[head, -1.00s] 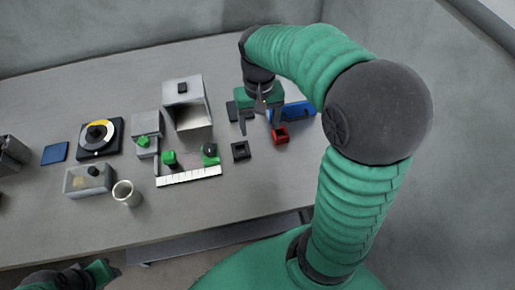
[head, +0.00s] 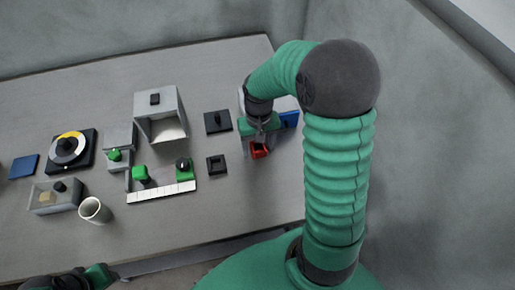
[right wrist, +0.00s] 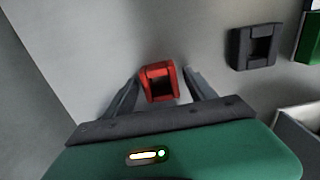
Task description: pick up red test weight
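The red test weight (head: 259,151) is a small red block with a dark square recess, on the right part of the grey table. My right gripper (head: 261,142) is over it, pointing down, and partly hides it in the head view. In the right wrist view the red test weight (right wrist: 158,81) sits between the two fingers of my right gripper (right wrist: 160,86). The fingers are spread, with narrow gaps beside the block. My left gripper (head: 82,279) is at the bottom left edge, partly cut off, away from the weight.
A black square block (head: 216,165) lies left of the weight; it also shows in the right wrist view (right wrist: 254,48). A dark plate with a knob (head: 217,122), an open grey box (head: 160,115), a white scale strip (head: 162,192) and a blue item (head: 289,119) are nearby.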

